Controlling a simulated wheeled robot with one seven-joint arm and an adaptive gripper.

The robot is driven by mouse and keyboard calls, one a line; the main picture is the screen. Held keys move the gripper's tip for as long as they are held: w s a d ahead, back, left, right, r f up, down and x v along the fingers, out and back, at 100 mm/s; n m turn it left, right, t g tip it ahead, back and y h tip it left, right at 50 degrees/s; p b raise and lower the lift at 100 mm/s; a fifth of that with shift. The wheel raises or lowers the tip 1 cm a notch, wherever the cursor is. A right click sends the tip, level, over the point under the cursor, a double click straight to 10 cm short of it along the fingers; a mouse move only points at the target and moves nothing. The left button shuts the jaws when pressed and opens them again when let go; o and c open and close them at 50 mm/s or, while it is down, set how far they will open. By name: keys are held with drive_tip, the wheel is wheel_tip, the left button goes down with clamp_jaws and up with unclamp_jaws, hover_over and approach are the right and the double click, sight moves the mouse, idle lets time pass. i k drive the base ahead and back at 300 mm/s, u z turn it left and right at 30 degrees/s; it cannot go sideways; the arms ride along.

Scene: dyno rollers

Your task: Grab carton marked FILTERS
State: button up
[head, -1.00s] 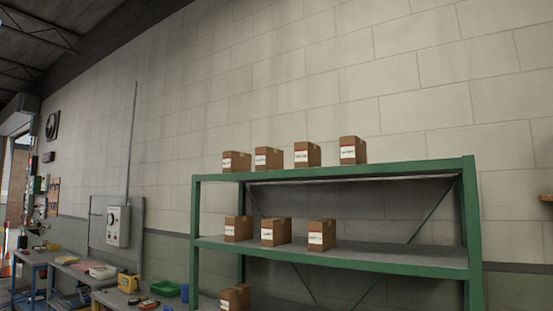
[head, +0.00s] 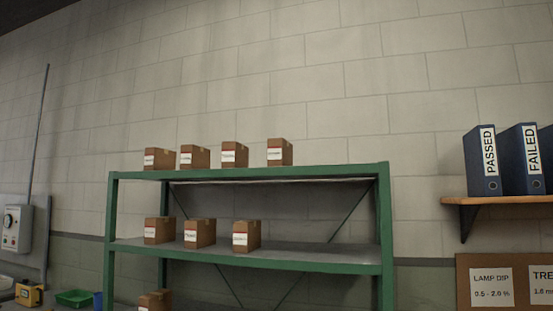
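Several small brown cartons with white labels stand on a green shelf rack (head: 300,174) in the head view. On the top shelf are a far-left carton (head: 158,158), a second carton (head: 195,157), a third carton (head: 235,155) and a right carton (head: 280,152). On the middle shelf are a left carton (head: 158,230), a middle carton (head: 200,233) and a right carton (head: 247,236). Part of another carton (head: 155,300) shows on a lower level at the bottom edge. The labels are too small to read, so I cannot tell which says FILTERS. My gripper is not in view.
The right parts of both shelves are bare. A wall shelf (head: 500,199) at the right holds blue binders, marked PASSED (head: 481,160) and FAILED (head: 520,160). A notice board (head: 508,262) hangs below. A green bin (head: 73,298) and yellow item (head: 29,293) sit at lower left.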

sight(279, 151)
drive_tip(key=u, duration=2.05)
drive_tip(key=i, duration=3.15)
drive_tip(key=z, duration=3.55)
drive_tip(key=i, duration=0.2)
drive_tip(key=u, duration=0.25)
